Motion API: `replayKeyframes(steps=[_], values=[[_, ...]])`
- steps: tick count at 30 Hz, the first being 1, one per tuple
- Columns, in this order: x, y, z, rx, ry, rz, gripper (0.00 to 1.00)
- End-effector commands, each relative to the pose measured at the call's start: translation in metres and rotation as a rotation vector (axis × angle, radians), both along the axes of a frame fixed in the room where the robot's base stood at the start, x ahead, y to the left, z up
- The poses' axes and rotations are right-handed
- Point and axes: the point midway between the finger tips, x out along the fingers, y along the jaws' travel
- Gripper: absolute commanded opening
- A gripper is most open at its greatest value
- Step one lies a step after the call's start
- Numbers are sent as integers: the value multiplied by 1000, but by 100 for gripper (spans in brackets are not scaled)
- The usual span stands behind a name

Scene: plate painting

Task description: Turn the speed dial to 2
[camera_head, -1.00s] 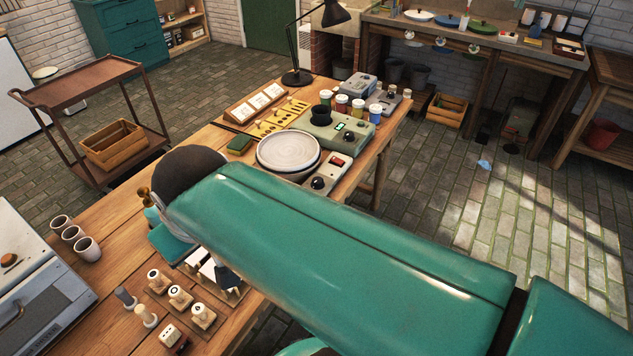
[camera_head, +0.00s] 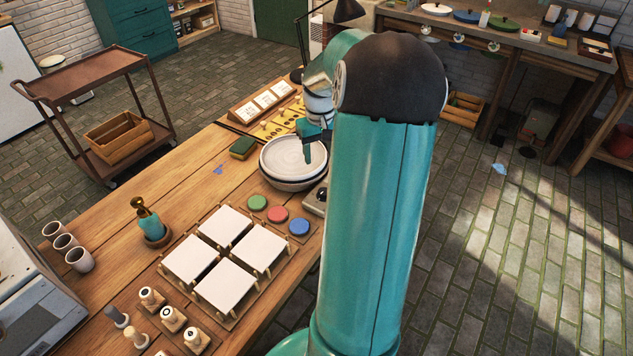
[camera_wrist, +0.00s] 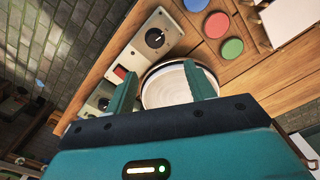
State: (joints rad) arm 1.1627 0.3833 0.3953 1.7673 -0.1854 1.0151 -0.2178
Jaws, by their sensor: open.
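The speed dial (camera_wrist: 155,38) is a black knob with a pale pointer on a light grey control box (camera_wrist: 168,22). A red switch (camera_wrist: 120,73) sits on the same box. In the head view only part of the box (camera_head: 313,200) shows, next to the round grey wheel (camera_head: 282,172); my arm hides the rest. My gripper (camera_wrist: 162,84) is open and empty, fingers apart, with the wheel (camera_wrist: 168,88) behind them in the wrist view. The head view shows my gripper (camera_head: 308,150) over the wheel, apart from the dial. The dial's numbers are too small to read.
Green (camera_head: 257,202), red (camera_head: 278,214) and blue (camera_head: 299,227) discs lie near the wheel. White tiles stand on a wooden rack (camera_head: 213,312). A teal bottle (camera_head: 150,220) stands left. Bare tabletop (camera_head: 205,190) lies between bottle and wheel.

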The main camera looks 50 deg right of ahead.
Motion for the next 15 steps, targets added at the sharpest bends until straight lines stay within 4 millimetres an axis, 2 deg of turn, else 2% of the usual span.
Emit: replayKeyframes(steps=[3, 8, 15], values=[[-6, -13, -10, 17, -1, -17, 54], [-6, -14, -24, 20, -1, -19, 54], [-4, -14, -69, 21, 0, -16, 54]])
